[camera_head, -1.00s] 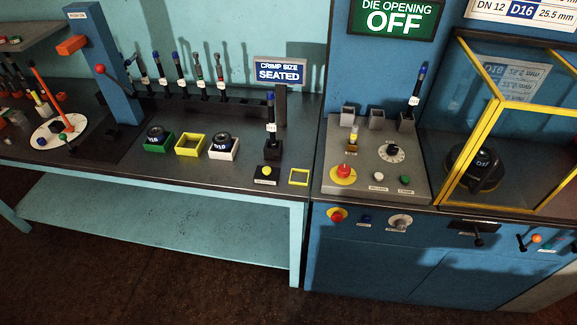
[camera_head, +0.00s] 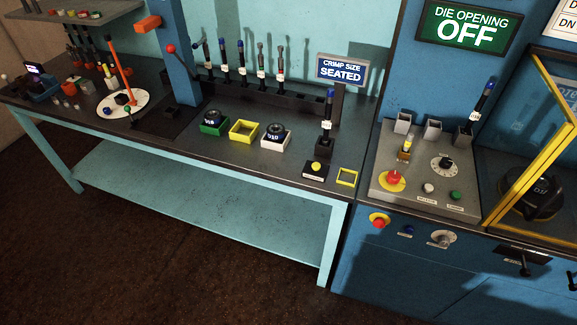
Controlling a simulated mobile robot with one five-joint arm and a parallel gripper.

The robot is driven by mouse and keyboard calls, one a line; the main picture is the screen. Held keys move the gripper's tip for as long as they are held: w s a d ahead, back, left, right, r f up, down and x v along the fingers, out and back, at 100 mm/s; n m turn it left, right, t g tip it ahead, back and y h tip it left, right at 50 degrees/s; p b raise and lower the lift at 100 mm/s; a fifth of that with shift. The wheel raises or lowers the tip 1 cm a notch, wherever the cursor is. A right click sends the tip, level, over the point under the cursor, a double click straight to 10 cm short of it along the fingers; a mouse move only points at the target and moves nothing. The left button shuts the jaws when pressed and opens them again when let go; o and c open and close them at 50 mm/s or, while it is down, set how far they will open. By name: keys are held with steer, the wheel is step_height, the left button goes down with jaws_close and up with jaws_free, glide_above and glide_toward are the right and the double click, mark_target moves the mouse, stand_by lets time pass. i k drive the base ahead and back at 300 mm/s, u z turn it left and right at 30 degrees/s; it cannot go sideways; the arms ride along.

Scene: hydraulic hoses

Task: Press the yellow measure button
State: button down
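The yellow measure button (camera_head: 316,167) is a small yellow dome on a black box (camera_head: 314,174) at the front right of the dark bench top. It stands in front of a black holder (camera_head: 323,148) with an upright blue-tipped hose (camera_head: 328,112). A sign (camera_head: 342,70) behind it reads "CRIMP SIZE SEATED". My gripper and arm are not in view.
A yellow square frame (camera_head: 347,177) lies right of the button box. Green, yellow and white trays stand to its left. The blue machine (camera_head: 420,270) with a red knob (camera_head: 393,178) stands to the right. The dark floor (camera_head: 150,270) in front is clear.

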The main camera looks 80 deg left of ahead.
mark_target(316, 166)
steer(key=u, duration=4.35)
steer(key=i, duration=1)
